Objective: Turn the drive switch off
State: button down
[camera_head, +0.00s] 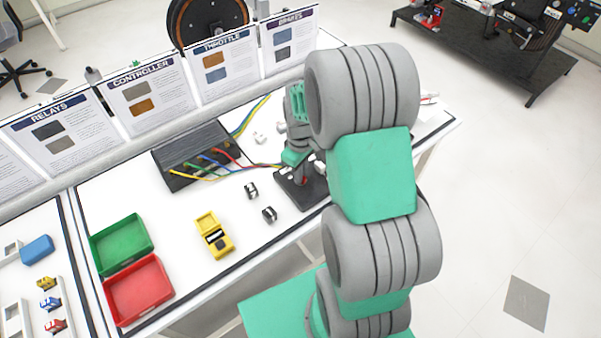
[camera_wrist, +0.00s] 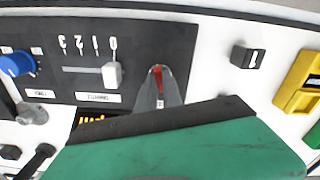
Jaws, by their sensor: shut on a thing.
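The black control panel (camera_head: 312,195) lies on the white bench, with my gripper (camera_head: 300,178) down over it. In the wrist view the same panel (camera_wrist: 190,45) fills the upper left. My grey fingers (camera_wrist: 159,90) are shut on a small red switch (camera_wrist: 157,74) near the panel's right side. I take this to be the drive switch; its own label is too small to read. The lower part of the switch is hidden by the fingers. In the head view only a speck of red shows beside my fingertips.
Beside the switch are a white slider (camera_wrist: 111,74) at the 0 mark and a blue knob (camera_wrist: 16,65). A yellow meter (camera_head: 214,235), small black blocks (camera_head: 251,190), a wired black box (camera_head: 195,155), and green (camera_head: 122,243) and red (camera_head: 138,290) trays stand left on the bench.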

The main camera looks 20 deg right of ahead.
jog(key=shift+n, duration=1.2)
jog(key=c, duration=1.5)
grip_release()
jog(key=shift+r, duration=0.15)
notch_tip(320, 180, up, 8)
jog(key=shift+f+b, duration=0.2)
jog(key=shift+b, duration=0.25)
